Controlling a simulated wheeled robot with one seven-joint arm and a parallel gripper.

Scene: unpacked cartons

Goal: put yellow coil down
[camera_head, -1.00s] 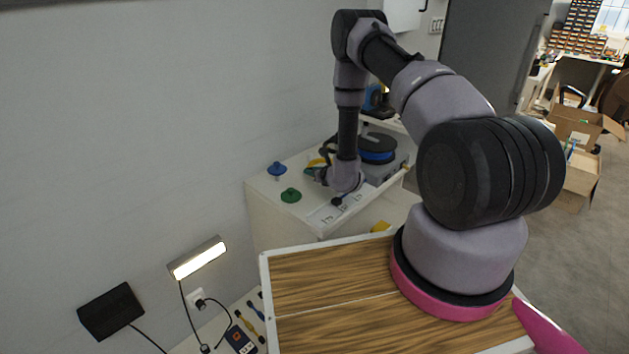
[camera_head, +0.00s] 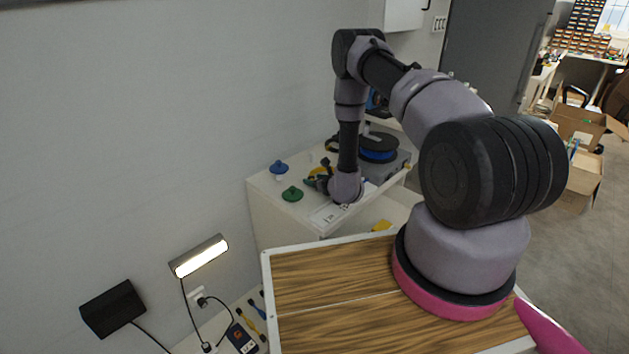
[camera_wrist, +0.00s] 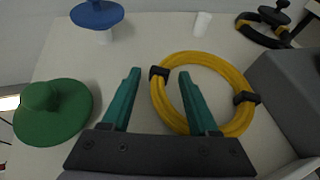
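The yellow coil (camera_wrist: 236,72), a ring with black ties, lies on the white cabinet top in the wrist view. In the head view only a small part of the yellow coil (camera_head: 317,171) shows beside my wrist. My gripper (camera_wrist: 158,74) has two teal fingers spread wide apart. The left finger is outside the ring and the right finger reaches over or into it, so the coil's left side runs between them. No finger visibly presses on the coil. In the head view my gripper (camera_head: 318,182) is low over the cabinet top, partly hidden by my wrist.
A green knobbed disc (camera_wrist: 50,112) stands left of my gripper, and a blue one (camera_wrist: 97,14) behind it. A small white cylinder (camera_wrist: 202,22) and a black-and-yellow ring (camera_wrist: 263,32) are at the back. A grey box (camera_wrist: 285,85) is close on the right.

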